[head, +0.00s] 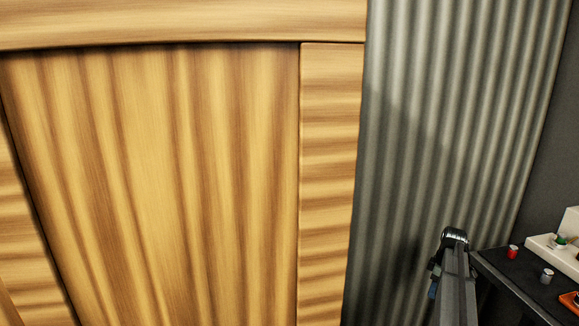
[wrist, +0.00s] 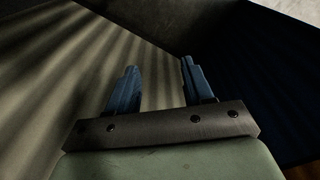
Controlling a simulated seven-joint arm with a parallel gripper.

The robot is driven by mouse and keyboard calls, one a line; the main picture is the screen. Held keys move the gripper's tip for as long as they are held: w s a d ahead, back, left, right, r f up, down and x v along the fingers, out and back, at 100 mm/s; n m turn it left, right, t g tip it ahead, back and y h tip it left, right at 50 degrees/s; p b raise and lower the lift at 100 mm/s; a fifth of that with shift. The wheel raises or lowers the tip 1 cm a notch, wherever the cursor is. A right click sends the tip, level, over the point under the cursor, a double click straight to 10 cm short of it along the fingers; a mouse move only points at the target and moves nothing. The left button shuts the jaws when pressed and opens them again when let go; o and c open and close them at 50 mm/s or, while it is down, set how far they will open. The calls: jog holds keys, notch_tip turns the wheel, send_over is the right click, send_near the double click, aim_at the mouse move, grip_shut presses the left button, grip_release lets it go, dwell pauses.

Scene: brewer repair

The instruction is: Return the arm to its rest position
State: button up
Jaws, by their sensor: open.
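In the wrist view my gripper (wrist: 158,72) shows two dark blue fingers, spread apart with nothing between them. Beyond the fingers is a ribbed grey wall surface, with a dark area to the right. In the head view part of my arm (head: 456,275) stands at the lower right, in front of the corrugated wall and left of the dark table. The gripper's fingertips are not clear in the head view.
A large wooden panel (head: 150,180) fills the left of the head view. A corrugated wall (head: 440,120) is behind my arm. The dark table (head: 515,268) holds a red can (head: 513,252), a grey can (head: 547,276), a white tray (head: 545,243) and an orange item (head: 572,302), cut off by the edge.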

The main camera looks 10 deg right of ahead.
jog(key=s+a+f+m+g, duration=0.1)
jog(key=s+a+f, duration=0.4)
jog(key=a+f, duration=0.45)
jog(key=s+a+f+m+g+y, duration=0.1)
jog(key=s+a+f+m+g, duration=0.1)
jog(key=s+a+f, duration=0.55)
jog(key=s+a+f+m+g, duration=0.1)
jog(key=s+a+f, duration=0.1)
jog(key=a+f, duration=0.95)
jog(key=s+a+f+m+g, duration=0.1)
jog(key=s+a+f, duration=0.2)
jog(key=s, duration=0.6)
jog(key=s+a+f+m+g+h, duration=0.1)
jog(key=s+a+f+m, duration=0.1)
jog(key=s+a, duration=0.6)
jog(key=s+a+f+m+g, duration=0.1)
jog(key=s+a+f, duration=0.3)
jog(key=s, duration=0.7)
jog(key=shift+s+a+f+h, duration=0.2)
jog(key=shift+a+h, duration=0.1)
jog(key=shift+a, duration=0.8)
jog(key=shift+o, duration=0.4)
